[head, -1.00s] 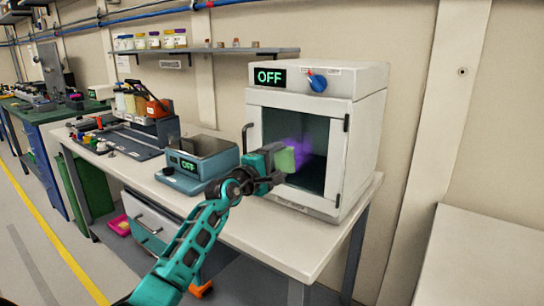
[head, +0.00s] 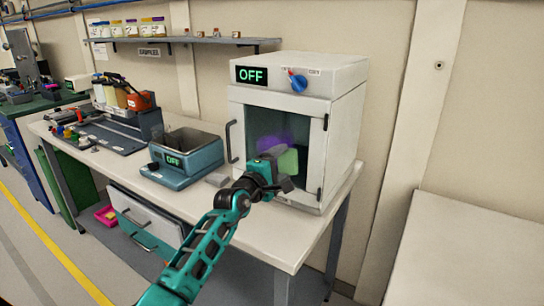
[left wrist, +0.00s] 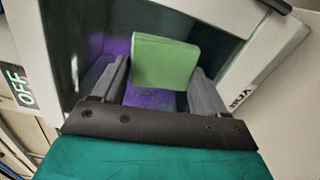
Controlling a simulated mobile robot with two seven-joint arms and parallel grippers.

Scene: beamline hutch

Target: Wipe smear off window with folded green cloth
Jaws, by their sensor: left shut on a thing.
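The window (head: 309,131) is a dark glass pane in the door of a white cabinet (head: 345,112). A purple smear (head: 274,143) shows on the pane, above and left of the cloth. My left gripper (head: 272,171) is shut on the folded green cloth (head: 288,160) in front of the pane's lower part. In the left wrist view the cloth (left wrist: 165,62) stands up between the fingers, with purple (left wrist: 152,99) below it and to its left. I cannot tell whether the cloth touches the glass. My right gripper is not in view.
The door handle (head: 233,141) sticks out at the window's left. The bench front is clear. A pale surface (head: 465,245) is at right.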

